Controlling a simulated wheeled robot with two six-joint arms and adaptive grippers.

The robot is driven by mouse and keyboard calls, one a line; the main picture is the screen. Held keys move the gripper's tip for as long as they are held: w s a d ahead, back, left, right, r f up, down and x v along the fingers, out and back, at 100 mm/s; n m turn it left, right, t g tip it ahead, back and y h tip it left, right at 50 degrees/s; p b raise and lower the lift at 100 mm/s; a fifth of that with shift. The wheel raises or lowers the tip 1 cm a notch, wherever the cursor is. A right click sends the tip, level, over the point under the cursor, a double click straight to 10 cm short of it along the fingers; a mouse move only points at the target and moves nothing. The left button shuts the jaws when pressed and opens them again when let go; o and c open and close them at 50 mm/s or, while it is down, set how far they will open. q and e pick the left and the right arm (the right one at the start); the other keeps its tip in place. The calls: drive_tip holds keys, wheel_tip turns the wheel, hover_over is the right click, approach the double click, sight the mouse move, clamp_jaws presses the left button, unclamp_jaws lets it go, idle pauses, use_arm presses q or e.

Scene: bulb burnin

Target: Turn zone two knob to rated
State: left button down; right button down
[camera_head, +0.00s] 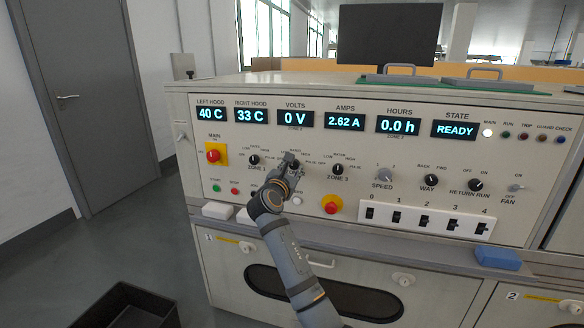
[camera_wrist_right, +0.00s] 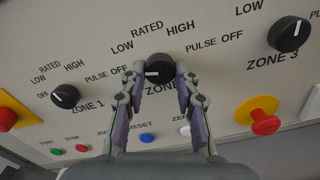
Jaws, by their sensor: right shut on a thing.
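The zone two knob (camera_wrist_right: 160,68) is a round black knob on the cream panel. My right gripper (camera_wrist_right: 158,78) has its two fingers on either side of it, shut on it. In the wrist view the knob's white mark points left, toward OFF. The RATED label is above the knob, between LOW and HIGH. In the head view my right gripper (camera_head: 290,163) covers most of the knob against the panel. My left gripper is not in view.
The zone 1 knob (camera_wrist_right: 64,96) is to the left and the zone 3 knob (camera_wrist_right: 288,34) to the right. A red stop button (camera_wrist_right: 265,122) on yellow sits at lower right. The volts display (camera_head: 293,118) reads 0 V; the state display (camera_head: 455,129) reads READY.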

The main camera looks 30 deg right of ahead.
drive_tip(key=m+p, duration=0.2)
drive_tip(key=m, duration=0.2)
drive_tip(key=shift+r, duration=0.1)
drive_tip(key=shift+m, duration=1)
drive_tip(key=m, duration=0.2)
drive_tip(key=shift+m, duration=1.3)
drive_tip(key=shift+a+m, duration=0.1)
drive_tip(key=shift+m, duration=1)
drive_tip(key=shift+m+b, duration=0.45)
drive_tip(key=shift+m, duration=0.35)
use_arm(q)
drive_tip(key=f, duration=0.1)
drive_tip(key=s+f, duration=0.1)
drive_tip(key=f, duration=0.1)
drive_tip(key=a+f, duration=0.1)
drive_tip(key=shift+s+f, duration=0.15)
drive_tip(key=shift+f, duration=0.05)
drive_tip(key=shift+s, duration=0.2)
